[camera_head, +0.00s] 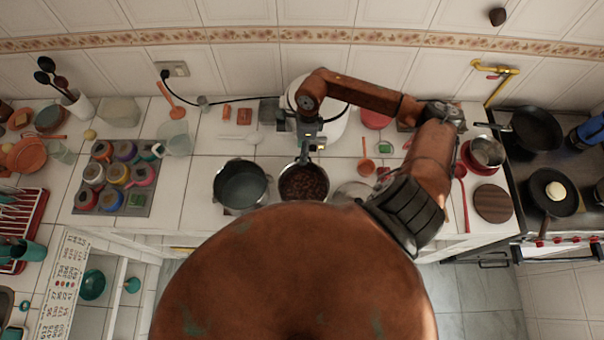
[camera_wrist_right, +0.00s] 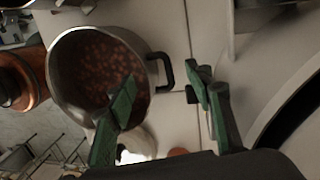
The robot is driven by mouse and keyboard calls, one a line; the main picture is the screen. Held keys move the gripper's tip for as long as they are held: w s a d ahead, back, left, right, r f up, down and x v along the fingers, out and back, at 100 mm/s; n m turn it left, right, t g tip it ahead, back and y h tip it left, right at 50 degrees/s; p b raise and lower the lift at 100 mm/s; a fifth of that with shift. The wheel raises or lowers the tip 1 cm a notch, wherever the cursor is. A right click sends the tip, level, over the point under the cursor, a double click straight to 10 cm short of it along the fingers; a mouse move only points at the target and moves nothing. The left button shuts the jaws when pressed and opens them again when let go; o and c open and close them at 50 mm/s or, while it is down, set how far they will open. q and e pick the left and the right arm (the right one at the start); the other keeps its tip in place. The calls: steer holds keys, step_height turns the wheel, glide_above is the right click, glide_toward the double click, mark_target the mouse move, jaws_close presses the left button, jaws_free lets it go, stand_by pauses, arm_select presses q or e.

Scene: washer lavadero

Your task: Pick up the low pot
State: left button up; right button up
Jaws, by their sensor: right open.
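My right gripper (camera_head: 305,155) is at the pot's back edge in the head view. In the wrist view the right gripper (camera_wrist_right: 162,82) is open, its green fingers apart with the handle between them in the picture; I cannot tell whether they touch it. A second, dark grey pot (camera_head: 240,187) stands just left. My left gripper is not in view.
A white round appliance (camera_head: 330,128) stands close behind my right gripper. A rack of coloured jars (camera_head: 120,177) is on the left. A stove with a frying pan (camera_head: 552,190) is on the right. Bare counter (camera_head: 205,165) lies between the jars and pots.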

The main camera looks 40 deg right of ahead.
steer(key=f, duration=0.1)
steer(key=f+p, duration=0.1)
steer(key=s+f, duration=0.1)
steer(key=f, duration=0.1)
steer(key=shift+a+f+p, duration=0.1)
steer(key=shift+a+p, duration=0.25)
steer(key=shift+p, duration=0.05)
steer(key=shift+w+f, duration=0.1)
steer(key=shift+f, duration=0.45)
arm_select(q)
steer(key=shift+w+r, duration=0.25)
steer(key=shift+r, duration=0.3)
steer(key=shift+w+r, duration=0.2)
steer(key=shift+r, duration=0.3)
arm_select(e)
jaws_close()
steer(key=shift+r, duration=0.1)
